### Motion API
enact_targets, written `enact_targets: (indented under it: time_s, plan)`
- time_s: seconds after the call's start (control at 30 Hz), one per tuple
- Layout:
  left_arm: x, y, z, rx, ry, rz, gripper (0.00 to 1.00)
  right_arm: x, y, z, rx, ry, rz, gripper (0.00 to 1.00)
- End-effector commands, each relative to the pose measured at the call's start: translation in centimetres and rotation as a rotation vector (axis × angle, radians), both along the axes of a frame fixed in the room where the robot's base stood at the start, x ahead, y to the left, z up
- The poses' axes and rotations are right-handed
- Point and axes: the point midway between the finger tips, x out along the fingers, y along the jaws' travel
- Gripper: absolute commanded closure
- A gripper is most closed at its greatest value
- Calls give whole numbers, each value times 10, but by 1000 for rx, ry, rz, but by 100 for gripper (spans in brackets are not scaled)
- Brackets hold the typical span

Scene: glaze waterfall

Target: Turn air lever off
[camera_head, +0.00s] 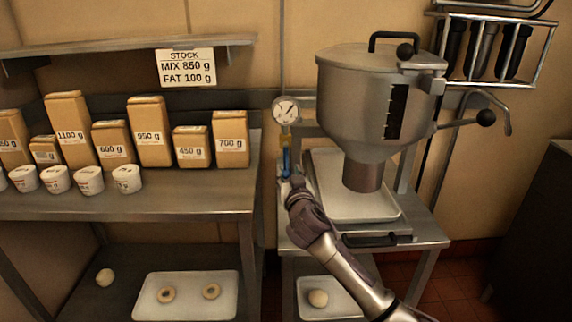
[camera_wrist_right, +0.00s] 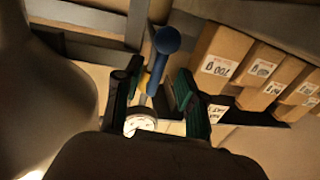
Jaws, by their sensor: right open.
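The air lever (camera_head: 286,161) is a thin blue handle below the round pressure gauge (camera_head: 286,110), left of the steel hopper. In the wrist view the lever (camera_wrist_right: 167,41) shows a blue ball end and stem, with a yellow part beside the stem. My right gripper (camera_head: 290,181) is at the lever, reaching up from below. In the wrist view the right gripper (camera_wrist_right: 157,78) is open, with the lever's stem between its dark green-padded fingers. I cannot tell whether either finger touches it. My left gripper is not in view.
The steel hopper (camera_head: 368,95) stands right of the lever over a white tray (camera_head: 335,180) on a small steel table. Left is a steel table (camera_head: 200,201) with several brown packages and white cups. A stock sign (camera_head: 186,67) hangs on the shelf.

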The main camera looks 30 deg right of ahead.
Motion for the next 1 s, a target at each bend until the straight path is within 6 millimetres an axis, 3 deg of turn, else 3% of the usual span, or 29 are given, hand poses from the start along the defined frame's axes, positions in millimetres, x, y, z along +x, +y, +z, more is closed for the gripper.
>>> enact_targets:
  time_s: [0.1, 0.3, 0.67, 0.7, 0.93, 1.0]
  plan:
    - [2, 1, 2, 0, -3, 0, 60, 22, -10, 1, -2, 1, -1, 60]
    - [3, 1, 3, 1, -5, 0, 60, 41, -18, 0, -2, 1, -1, 60]
    - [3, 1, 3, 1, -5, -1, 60, 47, -20, -1, -1, 0, 1, 60]
    - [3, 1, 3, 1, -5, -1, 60, 47, -20, -1, 0, 0, 1, 61]
    - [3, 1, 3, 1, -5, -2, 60, 47, -20, -1, -1, 1, 1, 100]
    - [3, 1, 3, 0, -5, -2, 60, 47, -20, -1, 0, 1, 1, 100]
